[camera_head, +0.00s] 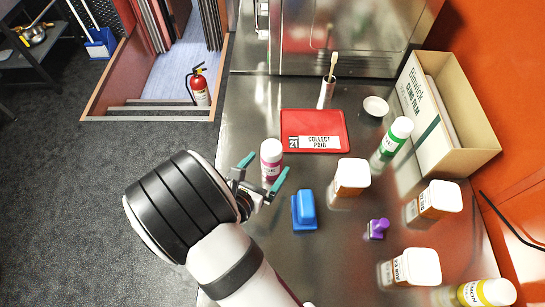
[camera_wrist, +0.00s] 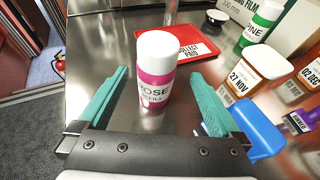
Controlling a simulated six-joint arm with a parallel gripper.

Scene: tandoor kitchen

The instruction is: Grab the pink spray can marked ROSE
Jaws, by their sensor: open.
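The pink spray can (camera_head: 271,164) has a white cap and stands upright on the steel counter, in front of the red mat. In the wrist view the can (camera_wrist: 156,85) shows the label ROSE REFILL on its pink and white body. My gripper (camera_head: 263,174) is open, with teal fingers. In the wrist view the fingers (camera_wrist: 158,98) lie to the left and right of the can, with clear gaps on both sides. The can appears slightly beyond or between the fingertips; I cannot tell exactly how deep it is.
A blue block-shaped item (camera_head: 304,211) lies right of my gripper. The red mat (camera_head: 300,120) is behind the can. White-lidded tubs (camera_head: 349,180), a green can (camera_head: 392,143), a purple stamp (camera_head: 377,228), a yellow can (camera_head: 485,293) and a cardboard box (camera_head: 465,130) are on the right.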

